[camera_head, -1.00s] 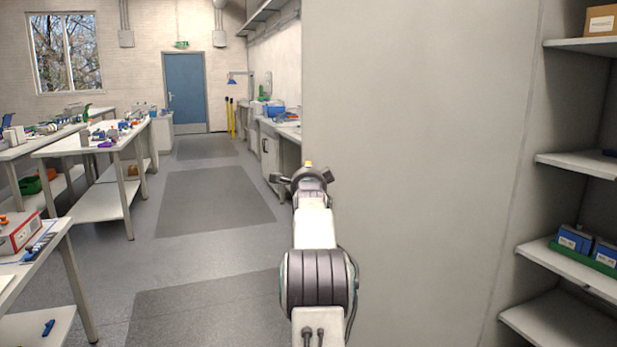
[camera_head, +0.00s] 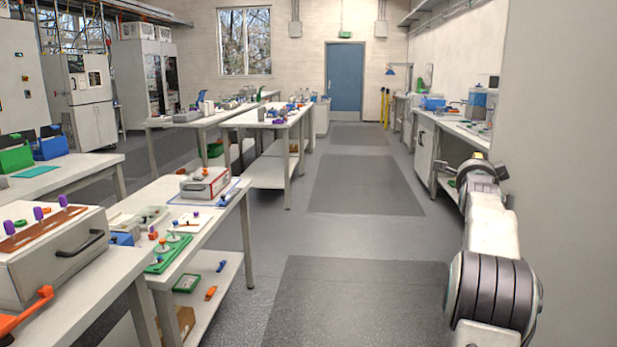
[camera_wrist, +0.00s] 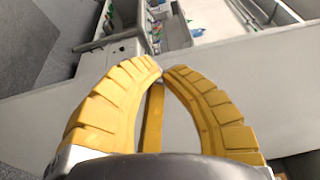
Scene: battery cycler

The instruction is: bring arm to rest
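My arm (camera_head: 492,235) stands raised in front of me at the right of the head view, beside a large pale panel. My gripper (camera_head: 478,156) is at its far end, pointing away, and only a small yellow bit of it shows there. In the wrist view my gripper (camera_wrist: 161,68) has two ridged yellow fingers that curve inward. Their tips come together, and I see no object held between them. A yellow strip shows between the fingers lower down.
The pale panel (camera_head: 570,150) stands close on the right of my arm. A bench with a red-and-white box (camera_head: 205,183) and a grey case (camera_head: 55,255) stand at left. The aisle with dark mats (camera_head: 365,185) is clear up to the blue door (camera_head: 344,77).

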